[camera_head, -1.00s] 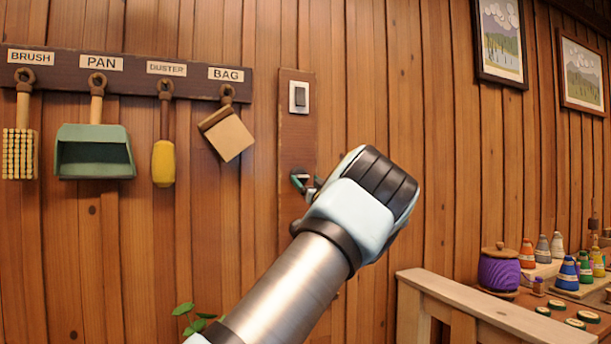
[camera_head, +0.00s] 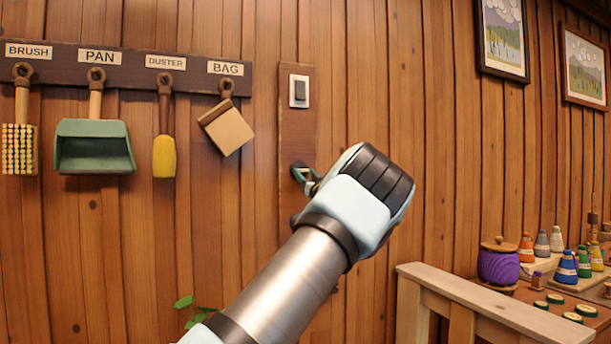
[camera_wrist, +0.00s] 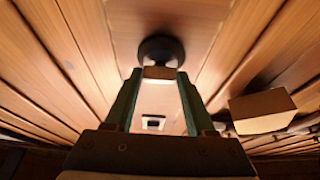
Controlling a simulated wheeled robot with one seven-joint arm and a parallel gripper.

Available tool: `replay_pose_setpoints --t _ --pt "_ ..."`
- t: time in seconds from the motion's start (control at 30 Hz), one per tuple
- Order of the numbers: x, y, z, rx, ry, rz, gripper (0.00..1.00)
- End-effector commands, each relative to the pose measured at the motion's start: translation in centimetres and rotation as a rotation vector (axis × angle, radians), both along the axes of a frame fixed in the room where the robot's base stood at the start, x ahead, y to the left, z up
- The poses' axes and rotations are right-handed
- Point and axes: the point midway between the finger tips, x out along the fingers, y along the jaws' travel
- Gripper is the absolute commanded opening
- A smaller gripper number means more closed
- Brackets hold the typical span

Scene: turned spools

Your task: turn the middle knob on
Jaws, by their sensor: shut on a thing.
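A narrow vertical wooden board (camera_head: 297,130) is fixed to the plank wall, with a rocker switch (camera_head: 299,91) near its top. The middle knob, below the switch, is a dark round shape (camera_head: 296,167) beside my fingertips. In the wrist view, the knob's dark round base (camera_wrist: 160,46) shows beyond the fingertips, and its tan bar (camera_wrist: 160,73) lies between them. My gripper (camera_head: 305,176) is shut on the knob; its green fingers (camera_wrist: 160,76) stand on either side of the bar. My arm covers the lower board. I cannot tell the knob's setting from any marking.
A labelled rail (camera_head: 125,72) at left holds a brush, a green pan (camera_head: 94,146), a yellow duster and a tan bag (camera_head: 226,128), close to the board. A wooden bench (camera_head: 470,305) and coloured spools (camera_head: 567,268) stand at lower right.

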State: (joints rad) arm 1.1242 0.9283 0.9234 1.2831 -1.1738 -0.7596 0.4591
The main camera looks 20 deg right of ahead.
Motion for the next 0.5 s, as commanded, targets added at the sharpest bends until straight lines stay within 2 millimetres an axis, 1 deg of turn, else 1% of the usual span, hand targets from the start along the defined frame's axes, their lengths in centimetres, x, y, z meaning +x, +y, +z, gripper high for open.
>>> replay_pose_setpoints --t 0.03,0.2,0.5 --pt "0.00 0.01 0.00 0.000 0.000 0.000 0.17" --pt "0.00 0.02 -0.01 0.000 0.000 0.000 0.00" --pt "0.00 0.08 -0.04 0.038 0.005 0.001 0.00"
